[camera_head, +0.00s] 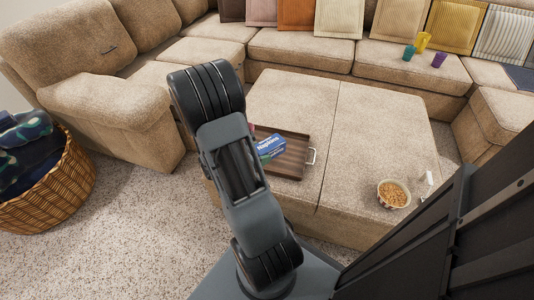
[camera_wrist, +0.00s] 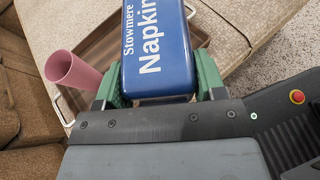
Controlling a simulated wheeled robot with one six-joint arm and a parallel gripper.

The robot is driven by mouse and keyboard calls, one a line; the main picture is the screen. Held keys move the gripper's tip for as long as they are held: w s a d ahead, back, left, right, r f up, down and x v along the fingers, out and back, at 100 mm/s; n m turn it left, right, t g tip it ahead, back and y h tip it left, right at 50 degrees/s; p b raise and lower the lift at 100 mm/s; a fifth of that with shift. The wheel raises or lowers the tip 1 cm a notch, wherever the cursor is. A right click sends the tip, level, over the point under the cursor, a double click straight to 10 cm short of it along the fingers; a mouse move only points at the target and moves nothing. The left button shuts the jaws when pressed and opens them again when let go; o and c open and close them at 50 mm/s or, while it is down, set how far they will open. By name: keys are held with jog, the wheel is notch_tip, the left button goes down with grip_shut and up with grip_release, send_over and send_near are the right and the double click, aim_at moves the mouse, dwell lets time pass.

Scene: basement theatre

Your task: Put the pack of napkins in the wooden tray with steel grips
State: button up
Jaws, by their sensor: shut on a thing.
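The blue pack of napkins (camera_wrist: 156,50) is between the green fingers of my gripper (camera_wrist: 160,88) in the wrist view. My gripper is shut on it. In the head view the pack (camera_head: 270,147) shows over the wooden tray with steel grips (camera_head: 290,162), on the ottoman. I cannot tell whether the pack touches the tray floor.
A pink cup (camera_wrist: 72,70) stands out by the tray's left end in the wrist view. A bowl of snacks (camera_head: 393,194) sits on the right of the ottoman (camera_head: 365,130). Colored cups (camera_head: 422,41) stand on the sofa. A wicker basket (camera_head: 50,195) is at the left.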

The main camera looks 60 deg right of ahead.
aim_at(276, 156)
jog(key=shift+m+g, duration=0.8)
jog(key=shift+g, duration=0.1)
jog(key=s+d, duration=0.1)
jog(key=s+f, duration=0.1)
jog(key=s+d+b, duration=0.1)
jog(key=shift+s+d+f, duration=0.3)
jog(key=shift+s, duration=0.05)
jog(key=w+d+f+b, duration=0.1)
jog(key=w+d+f, duration=0.1)
jog(key=d, duration=0.1)
jog(key=w+d+f+b, duration=0.1)
jog(key=d+f+b, duration=0.1)
jog(key=d+f, duration=0.1)
jog(key=w+d+f+b, duration=0.2)
jog(key=d+f, duration=0.1)
jog(key=d, duration=0.2)
jog(key=shift+w+f, duration=0.2)
jog(key=shift+w, duration=0.15)
jog(key=shift+w+d+f+b, duration=0.15)
jog(key=shift+d+f+b, duration=0.05)
jog(key=shift+f+b, duration=0.3)
jog(key=shift+w+d+f+b, duration=0.1)
jog(key=shift+f+b, duration=0.95)
jog(key=shift+f, duration=0.45)
jog(key=shift+f, duration=0.2)
jog(key=o, duration=0.9)
jog(key=shift+o, duration=0.2)
